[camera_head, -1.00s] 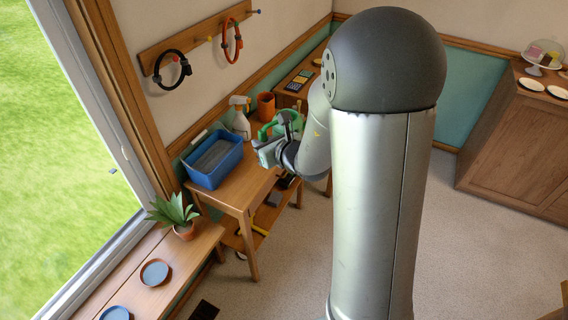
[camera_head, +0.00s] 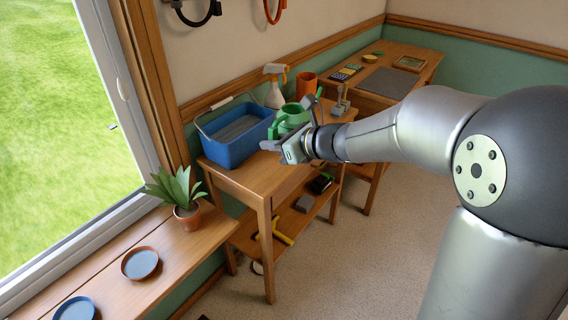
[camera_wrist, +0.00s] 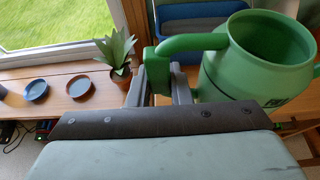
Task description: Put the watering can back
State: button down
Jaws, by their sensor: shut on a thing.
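The green watering can (camera_wrist: 262,62) fills the right of the wrist view, upright with its open top showing. My gripper (camera_wrist: 160,80) is shut on the can's handle, the can's body lying to the right of the fingers. In the head view the watering can (camera_head: 291,118) is over the small wooden table, partly hidden behind my gripper (camera_head: 272,140). I cannot tell whether its base touches the table top.
A blue bin (camera_head: 237,140) stands on the wooden table (camera_head: 262,184), with a spray bottle (camera_head: 275,88) and an orange pot (camera_head: 306,84) behind. A potted plant (camera_head: 186,215) and saucers (camera_head: 140,263) sit on the window ledge (camera_head: 196,250). A desk (camera_head: 424,62) stands farther back.

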jog(key=w+f, duration=0.3)
jog(key=w, duration=0.1)
jog(key=w+a+f, duration=0.1)
jog(key=w+f, duration=0.2)
jog(key=w, duration=0.2)
jog(key=w+f, duration=0.3)
jog(key=w, duration=0.1)
jog(key=shift+w+a+f+b, duration=0.15)
jog(key=shift+a+b, duration=0.2)
jog(key=shift+w+f, duration=0.15)
jog(key=shift+f, duration=0.1)
jog(key=shift+f+b, duration=0.35)
jog(key=shift+f, duration=1.15)
jog(key=shift+f, duration=0.25)
jog(key=c, duration=1.3)
grip_release()
jog(key=shift+r, duration=0.1)
